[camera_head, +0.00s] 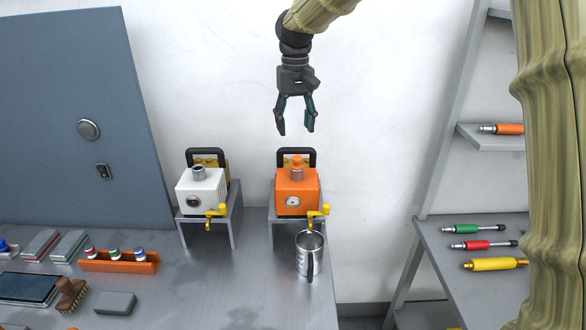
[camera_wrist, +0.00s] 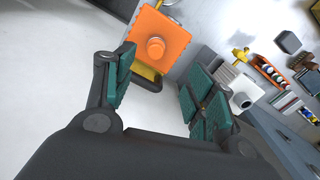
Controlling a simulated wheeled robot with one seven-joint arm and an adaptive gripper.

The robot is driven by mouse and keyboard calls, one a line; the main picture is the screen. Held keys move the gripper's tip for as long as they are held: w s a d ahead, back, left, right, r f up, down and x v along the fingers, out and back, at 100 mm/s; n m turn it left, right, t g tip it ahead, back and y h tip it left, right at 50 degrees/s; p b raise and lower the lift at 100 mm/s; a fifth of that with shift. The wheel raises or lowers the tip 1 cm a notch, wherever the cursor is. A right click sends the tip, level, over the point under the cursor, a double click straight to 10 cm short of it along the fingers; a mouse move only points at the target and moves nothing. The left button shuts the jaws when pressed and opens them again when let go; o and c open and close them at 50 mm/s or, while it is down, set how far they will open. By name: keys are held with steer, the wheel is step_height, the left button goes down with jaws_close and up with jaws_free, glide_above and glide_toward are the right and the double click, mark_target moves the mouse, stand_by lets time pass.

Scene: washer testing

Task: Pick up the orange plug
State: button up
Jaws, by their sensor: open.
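The orange plug (camera_head: 297,163) sits upright on top of the orange box-shaped device (camera_head: 288,190). In the wrist view the plug (camera_wrist: 156,47) shows as a round orange knob on the top face of the orange device (camera_wrist: 172,32). My gripper (camera_head: 296,133) is open and empty, pointing down above the orange device, with clear space between its fingertips and the plug. In the wrist view my gripper's green-padded fingers (camera_wrist: 158,85) are spread apart, and the plug lies beyond them, nearer the left finger.
A white device (camera_head: 195,194) stands left of the orange one, each on a small metal stand. A metal mug (camera_head: 310,262) stands in front. An orange rack (camera_head: 118,265) with several plugs lies left. A side shelf (camera_head: 440,235) holds tools.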

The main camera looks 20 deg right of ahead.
mark_target(297, 156)
steer(key=shift+w+f, duration=0.2)
steer(key=shift+f, duration=0.15)
steer(key=shift+s+f, duration=0.3)
steer(key=shift+s, duration=0.1)
steer(key=f, duration=0.3)
steer(key=f+p, duration=0.1)
steer(key=shift+w+f, duration=0.2)
steer(key=shift+w, duration=0.1)
steer(key=shift+s+d+f, duration=0.1)
steer(key=shift+s+f, duration=0.05)
steer(key=shift+s, duration=0.05)
steer(key=f, duration=0.1)
steer(key=f+p, duration=0.1)
steer(key=w+f+p, duration=0.1)
steer(key=shift+d+f, duration=0.3)
steer(key=shift+f, duration=0.1)
steer(key=shift+s+a+f+p, duration=0.1)
steer(key=shift+f+p, duration=0.2)
steer(key=shift+f, duration=0.35)
steer(key=c, duration=0.9)
